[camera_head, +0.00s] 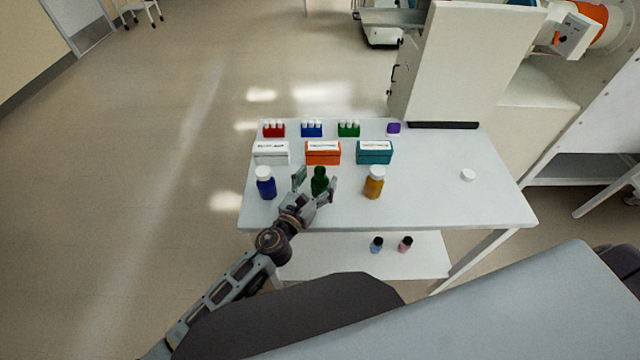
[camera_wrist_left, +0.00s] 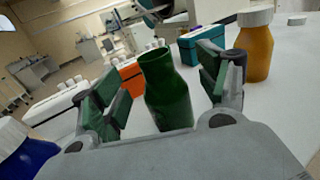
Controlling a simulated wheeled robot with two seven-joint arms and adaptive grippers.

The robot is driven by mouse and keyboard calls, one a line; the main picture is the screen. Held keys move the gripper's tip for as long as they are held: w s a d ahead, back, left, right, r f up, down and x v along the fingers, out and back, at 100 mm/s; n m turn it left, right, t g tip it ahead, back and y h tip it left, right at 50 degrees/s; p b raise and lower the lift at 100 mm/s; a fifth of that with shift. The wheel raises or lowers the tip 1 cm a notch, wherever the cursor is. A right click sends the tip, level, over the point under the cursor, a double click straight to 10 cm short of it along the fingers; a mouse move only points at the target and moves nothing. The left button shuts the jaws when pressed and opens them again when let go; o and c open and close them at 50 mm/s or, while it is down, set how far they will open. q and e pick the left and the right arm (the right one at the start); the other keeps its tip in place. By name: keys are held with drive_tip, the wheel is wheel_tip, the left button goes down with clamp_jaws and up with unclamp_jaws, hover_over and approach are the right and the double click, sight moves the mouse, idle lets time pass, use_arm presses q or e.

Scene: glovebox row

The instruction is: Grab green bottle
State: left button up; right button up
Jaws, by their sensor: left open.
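The green bottle (camera_head: 319,181) stands upright and uncapped on the white table (camera_head: 437,200), between a blue bottle and an amber bottle. My left gripper (camera_head: 316,182) is open, with one finger on each side of the green bottle. In the left wrist view the green bottle (camera_wrist_left: 167,92) stands between the two green-padded fingers of my left gripper (camera_wrist_left: 163,98). Gaps show between the bottle and both fingers. The palm edge hides the bottle's base there. My right gripper is not in view.
A blue bottle (camera_head: 265,183) stands left and an amber bottle (camera_head: 374,182) right. Behind them are a white box (camera_head: 271,153), an orange box (camera_head: 323,154) and a teal box (camera_head: 374,153). A white cap (camera_head: 468,174) lies on the clear right side. Two small vials stand on the lower shelf (camera_head: 340,262).

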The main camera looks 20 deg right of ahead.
use_arm(q)
drive_tip(key=shift+x, duration=1.1)
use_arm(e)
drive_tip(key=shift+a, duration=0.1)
use_arm(q)
drive_tip(key=shift+c, duration=0.4)
drive_tip(key=c, duration=1.1)
drive_tip(key=shift+r, duration=0.15)
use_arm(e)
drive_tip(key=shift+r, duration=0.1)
use_arm(q)
drive_tip(key=shift+r+p, duration=0.7)
drive_tip(key=shift+r, duration=0.45)
wheel_tip(320, 180, up, 7)
drive_tip(key=p, duration=0.3)
hover_over(320, 169)
drive_tip(key=s, duration=0.1)
drive_tip(key=shift+s+a+r, duration=0.15)
drive_tip(key=shift+a+r, duration=0.05)
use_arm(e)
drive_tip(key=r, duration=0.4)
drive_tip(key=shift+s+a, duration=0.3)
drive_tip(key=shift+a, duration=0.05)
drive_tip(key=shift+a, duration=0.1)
